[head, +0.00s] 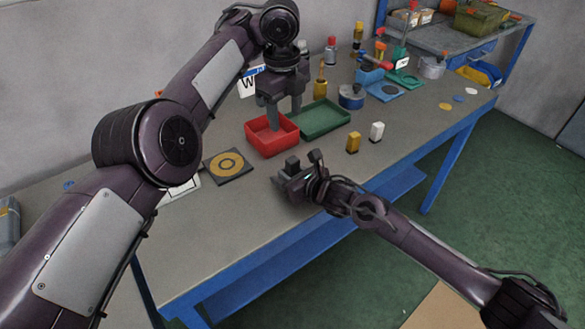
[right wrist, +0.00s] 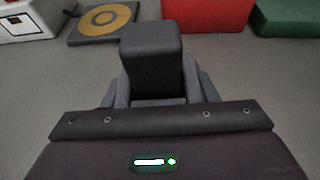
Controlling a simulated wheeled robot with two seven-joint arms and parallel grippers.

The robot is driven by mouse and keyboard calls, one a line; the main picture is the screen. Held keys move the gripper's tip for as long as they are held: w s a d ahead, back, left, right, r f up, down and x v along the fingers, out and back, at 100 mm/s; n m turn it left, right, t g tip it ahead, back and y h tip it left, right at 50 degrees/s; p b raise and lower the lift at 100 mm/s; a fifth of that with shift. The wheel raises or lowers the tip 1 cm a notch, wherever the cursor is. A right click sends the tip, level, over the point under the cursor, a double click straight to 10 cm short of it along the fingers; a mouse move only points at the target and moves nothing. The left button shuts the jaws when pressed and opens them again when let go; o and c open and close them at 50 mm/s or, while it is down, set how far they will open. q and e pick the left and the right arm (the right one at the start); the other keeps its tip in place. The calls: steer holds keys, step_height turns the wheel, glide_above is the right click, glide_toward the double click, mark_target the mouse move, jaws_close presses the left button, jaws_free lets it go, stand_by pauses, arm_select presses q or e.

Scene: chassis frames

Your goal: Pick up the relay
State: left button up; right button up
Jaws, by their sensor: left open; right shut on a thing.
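The relay appears to be the dark grey block (right wrist: 150,48) in my right gripper (right wrist: 152,88). In the right wrist view the block stands up between the fingers, which hide its lower part. In the head view the small dark block (head: 292,163) shows at the tip of my right gripper (head: 294,176), low over the front of the table. My left gripper (head: 284,114) is open and empty. Its fingers point down at the red tray (head: 272,148), and I cannot tell how far they reach into it.
The green tray (head: 322,133) is beside the red tray. A dark plate with a yellow ring (head: 228,164) lies to the left. A yellow block (head: 353,142) and a white block (head: 377,131) stand to the right. Bottles and tools fill the back. The table's front right is mostly clear.

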arm_select(q)
steer(key=s+d+m, duration=0.2)
glide_above(293, 160)
step_height(293, 160, down, 6)
steer(key=shift+s+r, duration=0.1)
steer(key=shift+r, duration=0.15)
arm_select(e)
steer(key=shift+a, duration=0.1)
arm_select(q)
steer(key=shift+f, duration=3.4)
steer(key=c, duration=1.1)
steer(key=shift+o, duration=0.2)
step_height(293, 160, up, 10)
arm_select(e)
steer(key=o, duration=1.1)
